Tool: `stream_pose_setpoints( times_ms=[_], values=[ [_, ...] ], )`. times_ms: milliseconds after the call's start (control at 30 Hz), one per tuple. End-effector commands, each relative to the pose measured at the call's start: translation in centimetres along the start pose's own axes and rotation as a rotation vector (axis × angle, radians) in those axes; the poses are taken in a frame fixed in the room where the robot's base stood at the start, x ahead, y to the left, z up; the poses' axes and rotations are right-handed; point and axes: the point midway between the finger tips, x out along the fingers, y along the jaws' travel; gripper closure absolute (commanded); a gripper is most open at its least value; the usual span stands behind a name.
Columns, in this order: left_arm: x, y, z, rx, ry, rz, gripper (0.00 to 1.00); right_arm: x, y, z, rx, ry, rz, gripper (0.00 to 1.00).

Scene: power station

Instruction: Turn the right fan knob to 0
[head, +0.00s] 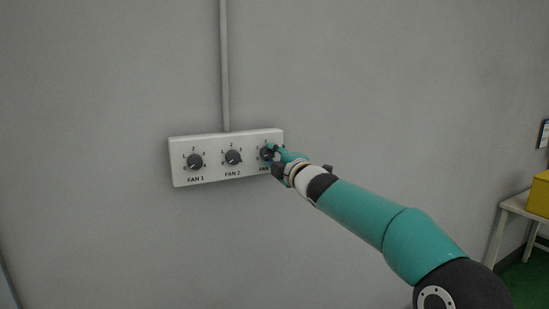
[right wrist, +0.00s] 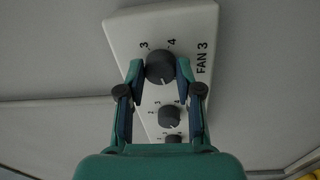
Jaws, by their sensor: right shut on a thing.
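A white control panel (head: 214,167) is fixed to the grey wall, with three dark knobs in a row. The right fan knob (head: 266,153) is partly hidden by my right gripper (head: 272,153). In the right wrist view the same knob (right wrist: 160,67), beside the label FAN 3, sits between the two fingers of my right gripper (right wrist: 159,75), which is shut on it. The numbers 3 and 4 show near it; the 0 mark and the knob's exact setting are hard to read. The FAN 1 knob (head: 195,161) and FAN 2 knob (head: 233,157) stand free. My left gripper is not in view.
A grey conduit (head: 225,65) runs up the wall from the panel. At the right edge a white table (head: 516,206) carries a yellow box (head: 539,194). The wall around the panel is clear.

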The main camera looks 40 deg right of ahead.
Motion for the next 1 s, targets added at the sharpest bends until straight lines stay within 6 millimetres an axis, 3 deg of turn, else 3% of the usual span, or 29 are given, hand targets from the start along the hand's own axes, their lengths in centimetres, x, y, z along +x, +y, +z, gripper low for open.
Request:
stream_pose_setpoints(
  times_ms=[400, 1000],
  values=[
    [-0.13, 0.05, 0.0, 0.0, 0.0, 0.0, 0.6, 0.14, -0.7, -0.09, -0.259, 0.019, -0.019, 1.0],
    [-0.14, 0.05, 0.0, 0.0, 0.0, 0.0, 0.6, 0.2, -0.82, -0.13, -0.316, 0.023, -0.022, 1.0]
  ],
)
